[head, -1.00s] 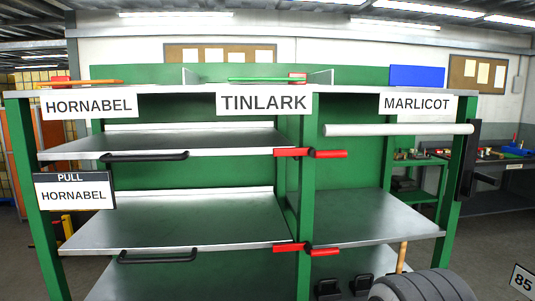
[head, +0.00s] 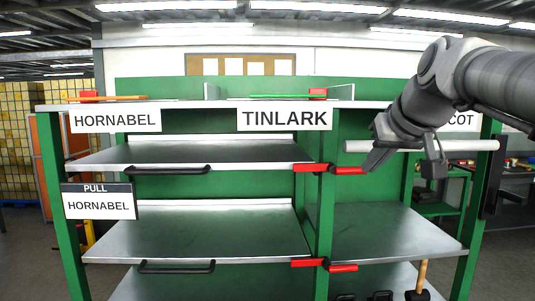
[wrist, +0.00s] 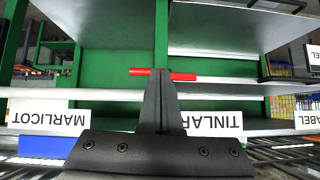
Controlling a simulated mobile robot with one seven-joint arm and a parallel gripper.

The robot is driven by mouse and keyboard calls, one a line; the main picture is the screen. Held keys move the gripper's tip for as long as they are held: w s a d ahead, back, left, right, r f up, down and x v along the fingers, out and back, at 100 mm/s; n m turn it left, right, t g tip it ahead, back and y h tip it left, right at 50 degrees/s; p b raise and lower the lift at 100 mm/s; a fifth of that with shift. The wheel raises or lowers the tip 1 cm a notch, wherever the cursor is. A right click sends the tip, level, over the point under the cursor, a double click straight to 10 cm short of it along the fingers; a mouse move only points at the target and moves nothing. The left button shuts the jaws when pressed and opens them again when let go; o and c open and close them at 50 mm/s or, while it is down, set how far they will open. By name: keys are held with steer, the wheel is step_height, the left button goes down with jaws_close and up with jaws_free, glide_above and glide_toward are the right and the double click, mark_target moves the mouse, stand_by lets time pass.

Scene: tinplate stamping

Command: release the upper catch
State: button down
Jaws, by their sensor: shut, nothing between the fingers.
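The upper catch (head: 311,167) is a red bar across the green centre post, at the front edge of the upper drawer shelf (head: 190,155). It also shows in the wrist view (wrist: 183,77), which is upside down. My gripper (head: 369,169) comes in from the right, with its fingers at the right end of the catch in the head view. The fingers (wrist: 161,76) are shut and empty. In the wrist view their tips overlap the middle of the catch; I cannot tell whether they touch it. A similar lower catch (head: 309,262) sits at the lower shelf (head: 195,235).
Both shelves have black handles, the upper (head: 167,171) and the lower (head: 177,267). A pale roller bar (head: 475,146) crosses the right bay near my wrist. A TINLARK sign (head: 284,118) hangs above the catch. A mallet (head: 420,280) stands at lower right.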

steer(key=w+d+r+t, duration=0.1)
steer(key=w+d+r, duration=0.3)
steer(key=r, duration=0.3)
steer(key=shift+w+d+h, duration=0.25)
steer(key=shift+w+h, duration=0.05)
steer(key=shift+w, duration=0.4)
steer(key=shift+f, duration=0.1)
steer(key=p+x, duration=0.1)
steer(key=x, duration=0.9)
steer(key=shift+w, duration=0.15)
steer(key=f, duration=0.3)
steer(key=shift+w+f, duration=0.25)
steer(key=shift+w, duration=0.1)
